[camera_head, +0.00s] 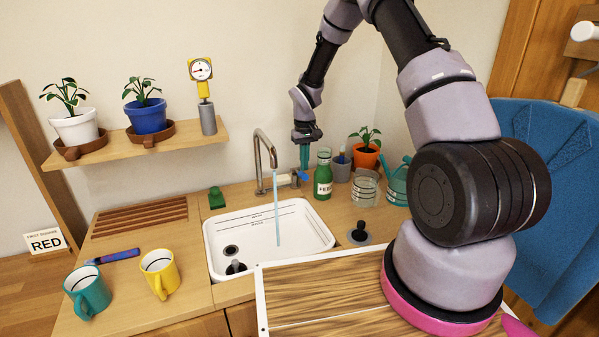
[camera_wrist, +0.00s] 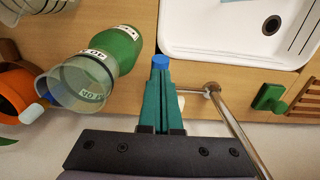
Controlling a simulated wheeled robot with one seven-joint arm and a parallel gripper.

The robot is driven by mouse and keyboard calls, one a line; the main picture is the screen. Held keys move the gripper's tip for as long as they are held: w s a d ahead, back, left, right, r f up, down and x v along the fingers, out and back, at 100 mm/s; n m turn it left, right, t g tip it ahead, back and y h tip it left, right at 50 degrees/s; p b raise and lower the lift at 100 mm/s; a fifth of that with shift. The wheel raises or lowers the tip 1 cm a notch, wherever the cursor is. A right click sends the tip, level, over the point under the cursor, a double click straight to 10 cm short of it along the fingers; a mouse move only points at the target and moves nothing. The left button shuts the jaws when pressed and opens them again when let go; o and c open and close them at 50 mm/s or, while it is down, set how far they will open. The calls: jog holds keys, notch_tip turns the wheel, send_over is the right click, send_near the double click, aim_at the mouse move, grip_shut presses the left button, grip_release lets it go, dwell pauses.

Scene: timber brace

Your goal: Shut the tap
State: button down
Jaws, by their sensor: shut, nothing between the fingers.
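The metal tap (camera_head: 265,160) stands behind the sink, and a stream of water (camera_head: 277,210) runs from its spout into the basin. In the wrist view its pipe (camera_wrist: 236,128) lies right of my fingers. A blue handle (camera_head: 302,177) shows at the tap's right side, by a pale fitting. My gripper (camera_head: 304,166) is shut and empty, pointing down just above or against this handle. In the wrist view the blue tip of the handle (camera_wrist: 160,61) shows just beyond my teal fingertips (camera_wrist: 160,76). Whether they touch cannot be told.
The white sink (camera_head: 215,240) is in front. A green block (camera_head: 216,199) sits left of the tap.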

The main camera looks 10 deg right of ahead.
aim_at(304, 173)
jog(key=shift+f, duration=1.75)
jog(key=shift+r, duration=3.55)
jog(key=shift+r, duration=0.15)
jog(key=s+d+r+m+t, duration=0.1)
jog(key=s+r, duration=0.3)
jog(key=r, duration=0.5)
jog(key=s+d+r+m+t, duration=0.15)
jog(key=s+r, duration=0.25)
jog(key=r, duration=0.4)
jog(key=s+d+r+m+t, duration=0.15)
jog(key=s+r, duration=0.25)
jog(key=r, duration=0.5)
jog(key=s+d+r+m+t+y, duration=0.1)
jog(key=s+r, duration=0.3)
jog(key=s, duration=0.6)
jog(key=s+r+m+t+y, duration=0.1)
jog(key=s+r, duration=0.4)
jog(key=s, duration=0.6)
jog(key=shift+d+r+t, duration=0.25)
jog(key=shift+d+t, duration=0.15)
jog(key=shift+t, duration=0.2)
